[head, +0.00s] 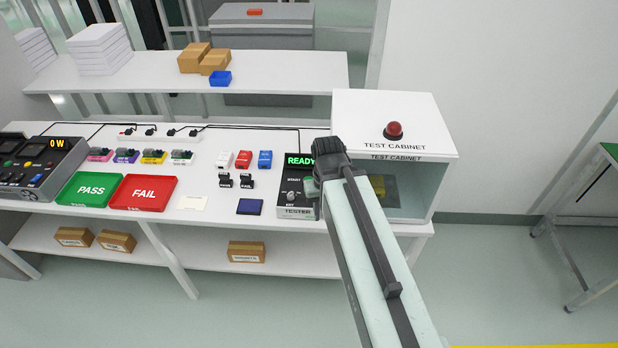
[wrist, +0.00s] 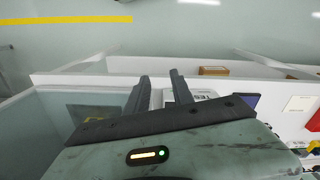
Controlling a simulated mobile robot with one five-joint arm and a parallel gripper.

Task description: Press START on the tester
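The tester (head: 293,207) is a dark box with a pale front edge on the bench, left of the test cabinet. Its green screen (head: 299,160) reads READY. A START label shows under the screen, and a small knob lies below it. My arm's end covers the tester's right side, so I cannot make out the START button. In the wrist view part of the tester (wrist: 203,95) shows beside the right finger. My gripper (wrist: 160,76) has its two fingers apart with nothing between them. It is over or beside the tester's right edge; contact cannot be told.
The test cabinet (head: 441,185) with a red dome light (head: 393,130) stands right of the tester, close to my arm. A green PASS tray (head: 83,202), a red FAIL tray (head: 126,207) and a dark blue pad (head: 249,207) lie left. A shelf (head: 300,72) runs above the bench.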

